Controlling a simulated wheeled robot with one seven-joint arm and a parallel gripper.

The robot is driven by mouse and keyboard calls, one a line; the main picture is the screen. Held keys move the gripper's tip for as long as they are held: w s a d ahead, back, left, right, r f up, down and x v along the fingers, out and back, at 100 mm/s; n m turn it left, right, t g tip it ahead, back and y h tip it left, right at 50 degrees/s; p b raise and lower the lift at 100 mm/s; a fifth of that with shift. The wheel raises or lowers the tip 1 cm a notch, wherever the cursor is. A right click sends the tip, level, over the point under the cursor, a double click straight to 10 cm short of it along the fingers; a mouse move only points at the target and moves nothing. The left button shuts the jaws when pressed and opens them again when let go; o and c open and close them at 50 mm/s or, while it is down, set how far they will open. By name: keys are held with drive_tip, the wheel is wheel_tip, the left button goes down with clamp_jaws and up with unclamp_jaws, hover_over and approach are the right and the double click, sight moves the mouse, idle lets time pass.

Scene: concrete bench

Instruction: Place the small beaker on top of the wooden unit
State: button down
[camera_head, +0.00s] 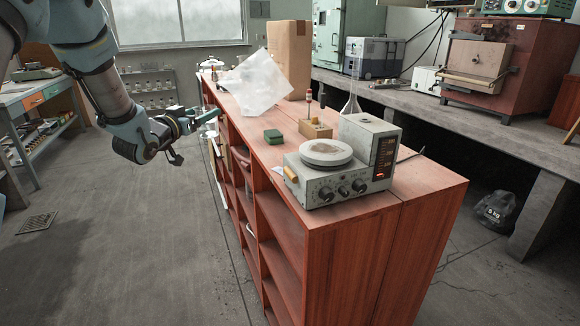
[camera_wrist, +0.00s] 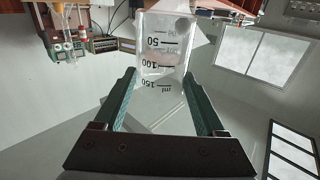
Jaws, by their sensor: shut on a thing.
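The small beaker (camera_wrist: 163,48) is clear glass with dark volume marks. In the wrist view it sits between the two green fingers of my gripper (camera_wrist: 160,78), which is shut on it. Its marks read upside down there. In the head view my gripper (camera_head: 203,117) is at the left long side of the wooden unit, near its top edge. I cannot make out the beaker in that view. The wooden unit (camera_head: 345,220) is red-brown, with open shelves on its left side and a flat top.
On the unit's top stand a hotplate (camera_head: 335,172), a green box (camera_head: 273,137), a wooden block (camera_head: 315,129), a glass flask (camera_head: 351,103), a crumpled sheet (camera_head: 255,82) and a cardboard box (camera_head: 290,58). Bare top shows around the green box. A grey bench (camera_head: 440,105) runs behind.

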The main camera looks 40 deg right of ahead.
drive_tip(key=s+d+r+m+g+h+b, duration=0.1)
drive_tip(key=s+d+r+m+g+b, duration=0.2)
drive_tip(key=s+d, duration=0.55)
drive_tip(key=s+d+r+m+g+h+b, duration=0.1)
drive_tip(key=s+d+r+m+g, duration=0.1)
drive_tip(key=s+d+g, duration=0.45)
drive_tip(key=shift+t, duration=0.85)
drive_tip(key=shift+s+d+f, duration=0.1)
drive_tip(key=shift+s+f, duration=0.3)
drive_tip(key=shift+f, duration=1.3)
drive_tip(key=shift+s+f, duration=0.35)
drive_tip(key=shift+f, duration=1.3)
drive_tip(key=shift+s+d+f, duration=0.1)
drive_tip(key=shift+s+f, duration=0.3)
drive_tip(key=shift+f, duration=1.3)
drive_tip(key=shift+f, duration=0.1)
drive_tip(key=shift+f, duration=0.15)
unclamp_jaws()
